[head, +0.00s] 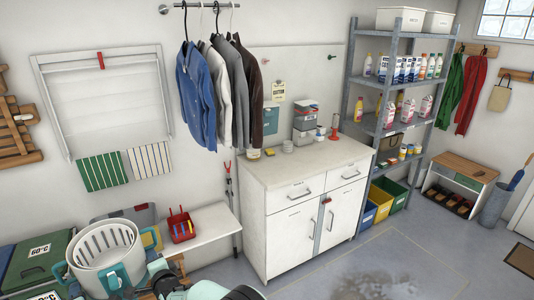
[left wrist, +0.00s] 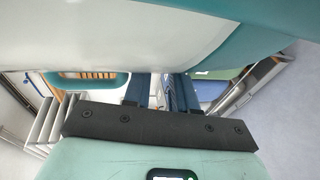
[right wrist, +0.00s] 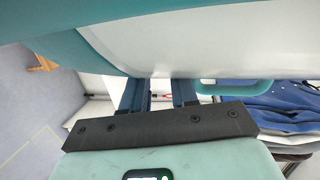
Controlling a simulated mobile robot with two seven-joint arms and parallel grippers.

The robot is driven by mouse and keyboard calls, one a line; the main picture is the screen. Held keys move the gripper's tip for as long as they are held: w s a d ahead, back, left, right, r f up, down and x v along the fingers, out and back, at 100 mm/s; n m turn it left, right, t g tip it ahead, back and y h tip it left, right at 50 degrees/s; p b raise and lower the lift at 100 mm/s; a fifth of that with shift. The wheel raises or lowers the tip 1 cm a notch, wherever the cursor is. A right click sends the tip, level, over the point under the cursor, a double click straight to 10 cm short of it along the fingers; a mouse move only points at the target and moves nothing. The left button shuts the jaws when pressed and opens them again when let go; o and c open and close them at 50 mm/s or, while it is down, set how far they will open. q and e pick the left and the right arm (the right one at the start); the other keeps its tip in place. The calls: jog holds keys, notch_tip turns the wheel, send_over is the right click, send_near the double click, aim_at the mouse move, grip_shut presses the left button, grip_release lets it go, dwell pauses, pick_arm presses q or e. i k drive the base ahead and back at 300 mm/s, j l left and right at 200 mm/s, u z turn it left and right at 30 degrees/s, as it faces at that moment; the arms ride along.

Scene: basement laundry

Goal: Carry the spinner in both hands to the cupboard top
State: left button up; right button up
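The spinner (head: 104,262) is a white slotted tub with teal handles, low at the left of the head view. Its white and teal body fills the top of the left wrist view (left wrist: 130,45) and the right wrist view (right wrist: 200,45). My left gripper (left wrist: 160,90) and right gripper (right wrist: 162,92) are at its opposite sides. The white cupboard (head: 290,230) stands right of the spinner. Its pale top (head: 300,165) is clear at the front and middle.
Stacked boxes (head: 305,120), a red-based item (head: 334,128) and small things stand along the cupboard top's back. A white bench with a red caddy (head: 181,225) lies between spinner and cupboard. The floor shows a wet patch (head: 385,285).

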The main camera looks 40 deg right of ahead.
aim_at(293, 171)
jog(key=l+z, duration=0.15)
jog(key=i+l+z, duration=0.1)
jog(key=l, duration=0.2)
jog(key=i+l, duration=0.15)
jog(key=l, duration=0.3)
jog(key=i+l, duration=0.2)
jog(key=l, duration=0.3)
jog(key=i+l, duration=0.15)
jog(key=l, duration=0.3)
jog(key=i+l, duration=0.15)
jog(key=l, duration=0.35)
jog(key=i+l, duration=0.2)
jog(key=l, duration=0.25)
jog(key=i+l, duration=0.15)
jog(key=l, duration=0.35)
jog(key=i+l, duration=0.15)
jog(key=l, duration=0.3)
jog(key=i+l, duration=0.2)
jog(key=l, duration=0.25)
